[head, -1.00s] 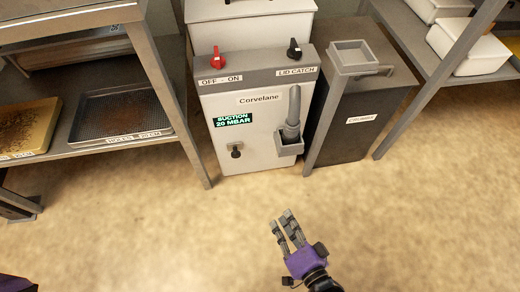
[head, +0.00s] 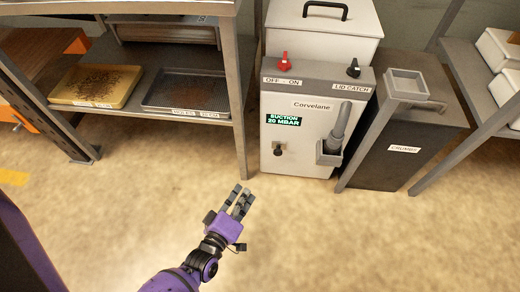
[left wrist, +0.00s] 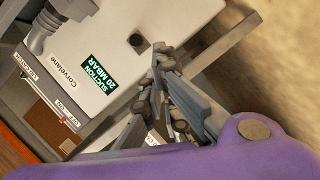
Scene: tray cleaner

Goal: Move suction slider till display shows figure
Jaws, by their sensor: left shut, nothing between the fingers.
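The white Corvelane machine (head: 305,130) stands on the floor right of centre in the head view. Its green display (head: 284,120) reads SUCTION 20 MBAR; the same display shows tilted in the left wrist view (left wrist: 98,74). Below it is a small dark slider knob (head: 278,151) on a short plate, which also shows in the left wrist view (left wrist: 136,40). My left gripper (head: 241,194) is shut and empty, in front of the machine and low to the left of the knob, apart from it. My right gripper is out of view.
A spout (head: 334,135), red OFF-ON knob (head: 285,62) and black LID CATCH knob (head: 353,68) are on the machine. A dark crumbs bin (head: 400,165) stands right. The front floor is clear.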

